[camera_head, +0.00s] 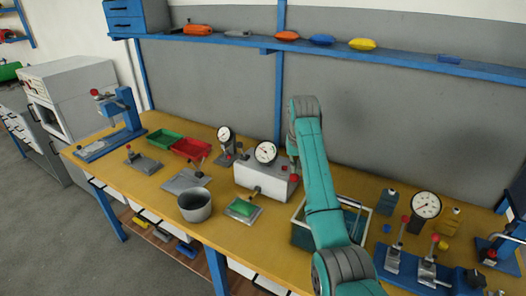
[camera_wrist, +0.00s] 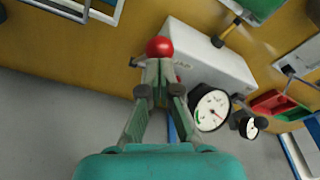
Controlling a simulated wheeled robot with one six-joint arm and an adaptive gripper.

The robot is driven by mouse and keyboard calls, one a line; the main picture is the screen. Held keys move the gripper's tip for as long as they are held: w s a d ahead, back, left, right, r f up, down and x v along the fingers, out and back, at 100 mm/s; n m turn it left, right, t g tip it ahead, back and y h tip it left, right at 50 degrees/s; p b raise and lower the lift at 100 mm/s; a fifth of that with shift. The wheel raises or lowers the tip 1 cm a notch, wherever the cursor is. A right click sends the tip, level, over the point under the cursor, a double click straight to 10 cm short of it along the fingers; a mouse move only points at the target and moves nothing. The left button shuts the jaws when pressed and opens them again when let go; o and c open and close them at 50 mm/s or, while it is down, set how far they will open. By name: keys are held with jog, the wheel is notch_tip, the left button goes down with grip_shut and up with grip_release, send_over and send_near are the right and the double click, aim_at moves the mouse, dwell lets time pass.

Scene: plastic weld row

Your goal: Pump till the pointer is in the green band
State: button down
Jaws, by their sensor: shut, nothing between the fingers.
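A white pump box (camera_head: 266,181) stands on the bench with a round dial gauge (camera_head: 265,152) at its back. It also shows in the wrist view, the box (camera_wrist: 205,55) beside the gauge (camera_wrist: 211,108). A green arc lies at the dial's left in that view. The red pointer lies on the other side of the dial, apart from the green. A red ball knob (camera_wrist: 160,47) of the lever is just beyond my gripper (camera_wrist: 158,72). My fingers are shut and empty; whether they touch the knob I cannot tell. In the head view my arm mostly hides the gripper.
A grey pot (camera_head: 195,206) and a green-topped fixture (camera_head: 242,208) stand in front of the box. A grey-rimmed crate (camera_head: 301,234) is to its right, beside my arm. Another gauge (camera_head: 224,133) stands left. A blue board (camera_head: 405,269) with levers is at right.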

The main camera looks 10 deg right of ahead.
aim_at(293, 178)
dwell(0.6)
jog(key=shift+s+a+f, duration=0.1)
jog(key=shift+s+f, duration=0.05)
jog(key=shift+f, duration=0.45)
jog(key=shift+s+a+f, duration=0.15)
jog(key=shift+s+f, duration=0.05)
jog(key=shift+f, duration=0.45)
jog(key=shift+s+a+f, duration=0.1)
jog(key=shift+s+f, duration=0.05)
jog(key=shift+f, duration=0.45)
jog(key=shift+s+a+f, duration=0.15)
jog(key=shift+s+f, duration=0.05)
jog(key=shift+f, duration=0.35)
jog(key=shift+s+a+f, duration=0.2)
jog(key=shift+s+f, duration=0.05)
jog(key=shift+f, duration=0.3)
jog(key=shift+s+a+f, duration=0.15)
jog(key=shift+s+f, duration=0.05)
jog(key=shift+f, duration=0.6)
jog(key=shift+w+d+r, duration=0.3)
jog(key=shift+w+r, duration=0.1)
jog(key=shift+r, duration=1.35)
jog(key=shift+w+d+r, duration=0.25)
jog(key=shift+w+r, duration=0.1)
jog(key=shift+r, duration=1.45)
jog(key=shift+w+d+r, duration=0.3)
jog(key=shift+w+r, duration=0.1)
jog(key=shift+r, duration=1.35)
